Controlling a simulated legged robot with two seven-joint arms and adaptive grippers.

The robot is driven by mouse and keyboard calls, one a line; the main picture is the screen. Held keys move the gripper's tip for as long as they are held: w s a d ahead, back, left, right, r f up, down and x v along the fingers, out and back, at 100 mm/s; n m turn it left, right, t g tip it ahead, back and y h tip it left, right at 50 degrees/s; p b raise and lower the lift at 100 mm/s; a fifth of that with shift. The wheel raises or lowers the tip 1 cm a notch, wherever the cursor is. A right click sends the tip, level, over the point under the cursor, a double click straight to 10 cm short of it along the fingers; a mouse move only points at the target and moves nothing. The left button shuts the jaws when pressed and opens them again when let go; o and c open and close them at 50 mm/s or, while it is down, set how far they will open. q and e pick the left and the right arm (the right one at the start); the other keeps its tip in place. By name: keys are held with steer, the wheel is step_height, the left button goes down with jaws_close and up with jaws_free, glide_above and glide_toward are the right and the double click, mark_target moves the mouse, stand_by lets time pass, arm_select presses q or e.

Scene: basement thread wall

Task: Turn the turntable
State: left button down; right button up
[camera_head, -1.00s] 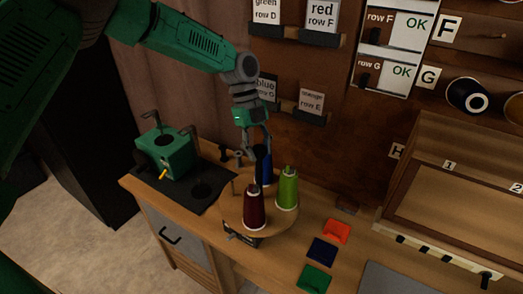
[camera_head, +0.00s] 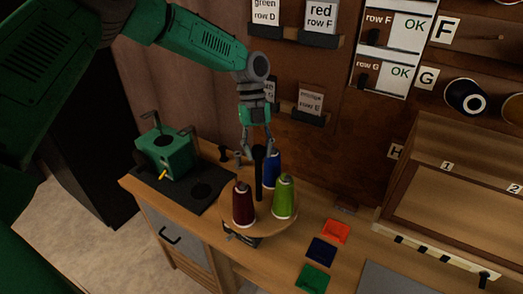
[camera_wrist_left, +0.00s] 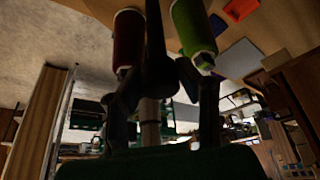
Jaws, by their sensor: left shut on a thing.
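The turntable (camera_head: 270,222) is a round wooden disc on the bench, carrying a dark red spool (camera_head: 243,204), a green spool (camera_head: 284,197) and a blue spool (camera_head: 273,170). A black upright post (camera_head: 258,182) stands among the spools. My left gripper (camera_head: 258,150) points down from above and is shut on the top of this post. In the left wrist view the dark post (camera_wrist_left: 155,45) runs between the fingers, with the dark red spool (camera_wrist_left: 127,42) and green spool (camera_wrist_left: 193,30) beside it. My right gripper is not in view.
A green machine (camera_head: 165,153) on a dark mat stands left of the turntable. Orange (camera_head: 336,231), dark blue (camera_head: 321,250) and green (camera_head: 313,278) pieces lie to its right. A wooden tray (camera_head: 460,190) is at the right. Label holders hang on the wall behind.

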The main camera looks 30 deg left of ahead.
arm_select(q)
steer(key=shift+w+r, duration=0.25)
steer(key=c, duration=1.2)
jaws_free()
steer(key=shift+f, duration=0.15)
steer(key=shift+s+a, duration=0.1)
steer(key=shift+r, duration=0.2)
steer(key=v, duration=1.1)
steer(key=shift+a+r, duration=0.15)
steer(key=shift+r, duration=0.05)
